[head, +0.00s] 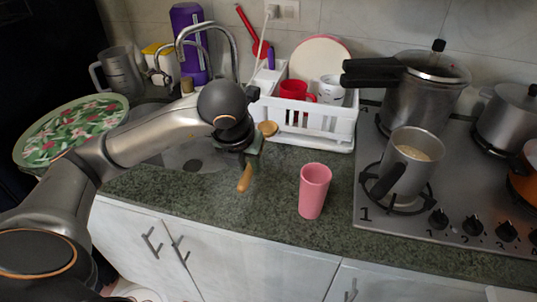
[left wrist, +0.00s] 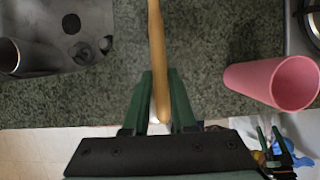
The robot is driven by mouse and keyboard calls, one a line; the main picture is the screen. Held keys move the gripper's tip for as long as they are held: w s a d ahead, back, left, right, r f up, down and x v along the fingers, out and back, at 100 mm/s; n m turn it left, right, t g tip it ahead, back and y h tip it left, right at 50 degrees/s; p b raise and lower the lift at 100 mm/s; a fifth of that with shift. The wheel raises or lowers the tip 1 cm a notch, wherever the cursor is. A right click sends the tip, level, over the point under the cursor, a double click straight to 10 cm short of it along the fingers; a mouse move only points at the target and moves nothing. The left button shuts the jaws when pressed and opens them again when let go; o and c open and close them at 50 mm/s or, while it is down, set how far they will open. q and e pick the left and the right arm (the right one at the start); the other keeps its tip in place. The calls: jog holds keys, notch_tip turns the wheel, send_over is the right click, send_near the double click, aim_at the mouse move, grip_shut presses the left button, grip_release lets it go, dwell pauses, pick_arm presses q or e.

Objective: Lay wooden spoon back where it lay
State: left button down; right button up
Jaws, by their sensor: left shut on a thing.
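The wooden spoon has a round light-brown bowl (head: 268,128) and a tan handle (head: 245,180). My left gripper (head: 251,158) is shut on the spoon's handle in front of the sink. The handle end points down toward the counter's front edge. In the left wrist view the handle (left wrist: 156,40) runs between the green fingers of the left gripper (left wrist: 160,85); the bowl is out of that view. I cannot tell whether the spoon touches the counter. My right gripper (left wrist: 270,140) shows small at the lower right of the left wrist view, its green fingers apart.
A pink cup (head: 314,190) stands on the green counter (head: 270,215) to the right of the spoon. A white dish rack (head: 318,125) is behind. A metal mug (head: 412,165) stands on the stove at right. The sink (head: 195,155) lies behind my arm.

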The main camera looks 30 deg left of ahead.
pick_arm(q)
jog(key=shift+s+a+f+b, duration=0.15)
jog(key=shift+f+b, duration=0.5)
jog(key=shift+f, duration=0.45)
notch_tip(320, 180, down, 2)
jog(key=shift+f+b, duration=0.2)
jog(key=shift+b, duration=0.55)
jog(key=shift+f, duration=0.4)
jog(key=shift+f+b, duration=0.4)
jog(key=shift+b, duration=0.05)
jog(key=c, duration=0.9)
grip_release()
jog(key=shift+o, duration=1.3)
pick_arm(e)
jog(key=shift+w+a+f, duration=0.2)
jog(key=shift+a+f, duration=0.15)
jog(key=shift+f, duration=0.3)
jog(key=shift+w+a+f, duration=0.2)
jog(key=shift+a+f, duration=0.1)
jog(key=shift+f, duration=0.3)
pick_arm(q)
jog(key=shift+r, duration=0.1)
